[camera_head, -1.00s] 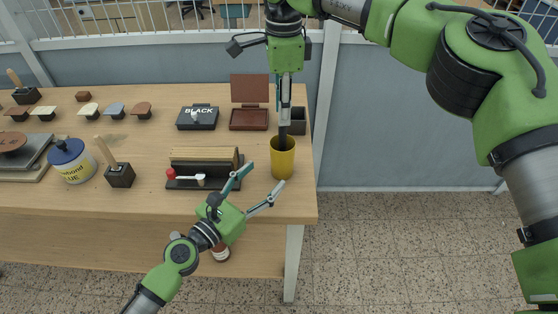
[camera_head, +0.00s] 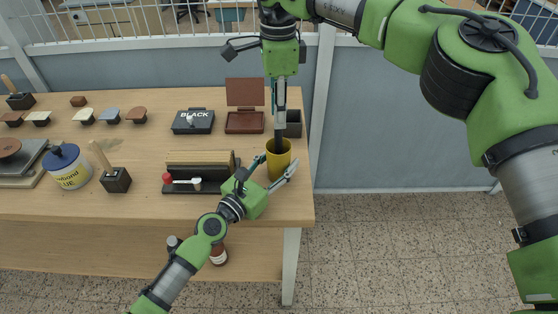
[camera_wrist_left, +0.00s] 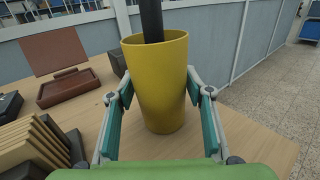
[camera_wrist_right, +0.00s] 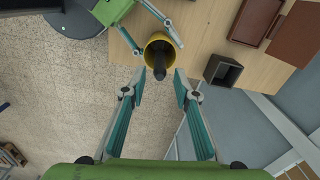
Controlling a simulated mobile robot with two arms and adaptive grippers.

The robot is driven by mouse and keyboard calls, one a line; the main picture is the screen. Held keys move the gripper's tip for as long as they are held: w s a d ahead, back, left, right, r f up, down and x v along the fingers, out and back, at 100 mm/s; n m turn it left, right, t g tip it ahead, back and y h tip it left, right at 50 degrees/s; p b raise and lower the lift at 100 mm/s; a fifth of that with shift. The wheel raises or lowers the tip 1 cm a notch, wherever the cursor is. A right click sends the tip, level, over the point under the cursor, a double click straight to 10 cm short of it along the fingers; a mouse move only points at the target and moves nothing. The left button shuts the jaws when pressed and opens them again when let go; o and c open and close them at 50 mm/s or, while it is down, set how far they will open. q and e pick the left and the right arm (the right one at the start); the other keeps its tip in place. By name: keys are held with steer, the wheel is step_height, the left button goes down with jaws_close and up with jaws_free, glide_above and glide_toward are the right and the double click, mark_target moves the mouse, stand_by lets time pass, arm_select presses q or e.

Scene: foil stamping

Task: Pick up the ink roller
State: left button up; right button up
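A yellow cup (camera_head: 279,163) stands near the table's right front corner. A black rod (camera_wrist_left: 151,20) rises from it; I take it for the ink roller's handle, and its lower end is hidden in the cup. In the right wrist view its dark end (camera_wrist_right: 160,72) points up between and just beyond my right fingertips. My right gripper (camera_head: 280,108) hangs above the cup, its fingers apart. My left gripper (camera_head: 267,170) is low at the cup; in the left wrist view its spread fingers stand on either side of the cup (camera_wrist_left: 160,85). I cannot tell whether they touch it.
A black rack (camera_head: 203,188) with wooden slats is left of the cup. A dark box (camera_head: 293,125), an open brown case (camera_head: 244,122) and a BLACK ink pad (camera_head: 192,122) stand behind. Free floor lies right of the table edge.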

arm_select(q)
steer(key=c, duration=0.5)
arm_select(e)
steer(key=shift+o, duration=0.6)
